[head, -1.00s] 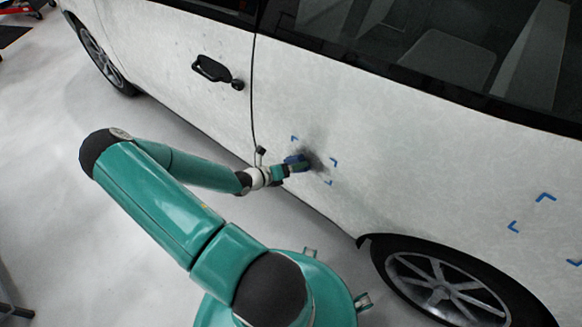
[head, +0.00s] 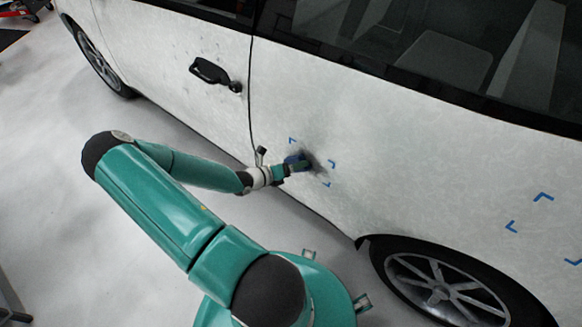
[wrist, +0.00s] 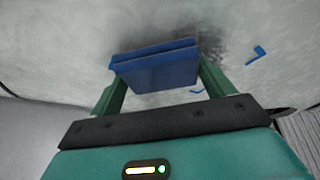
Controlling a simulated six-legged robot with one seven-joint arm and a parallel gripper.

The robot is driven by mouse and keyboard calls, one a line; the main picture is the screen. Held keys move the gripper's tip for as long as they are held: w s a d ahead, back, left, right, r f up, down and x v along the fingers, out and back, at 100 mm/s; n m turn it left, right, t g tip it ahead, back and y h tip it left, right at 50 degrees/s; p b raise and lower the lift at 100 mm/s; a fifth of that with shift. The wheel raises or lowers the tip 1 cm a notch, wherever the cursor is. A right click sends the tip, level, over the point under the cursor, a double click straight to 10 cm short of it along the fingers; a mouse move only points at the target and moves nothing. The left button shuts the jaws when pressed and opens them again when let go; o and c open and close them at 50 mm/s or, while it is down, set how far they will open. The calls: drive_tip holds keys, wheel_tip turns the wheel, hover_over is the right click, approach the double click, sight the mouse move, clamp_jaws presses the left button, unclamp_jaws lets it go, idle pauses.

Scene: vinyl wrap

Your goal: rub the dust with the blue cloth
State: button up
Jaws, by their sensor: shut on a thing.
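The dust (head: 316,164) is a dark grey smudge on the white van's side panel, inside blue corner marks. In the wrist view the dust (wrist: 212,45) shows just behind and to the right of the cloth. The blue cloth (wrist: 155,68) looks like a folded block between the two green fingers. My gripper (wrist: 158,82) is shut on it. In the head view the blue cloth (head: 293,158) is at the left edge of the dust, at the panel. I cannot tell whether it touches the panel, and it hides part of the dust.
The white van (head: 420,170) fills the right and back, with a door handle (head: 212,72) at upper left and a wheel (head: 440,285) below right. Another set of blue corner marks (head: 543,197) is farther right. Open grey floor (head: 60,190) lies left.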

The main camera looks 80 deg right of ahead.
drive_tip(key=shift+s+d, duration=0.1)
drive_tip(key=shift+d, duration=0.15)
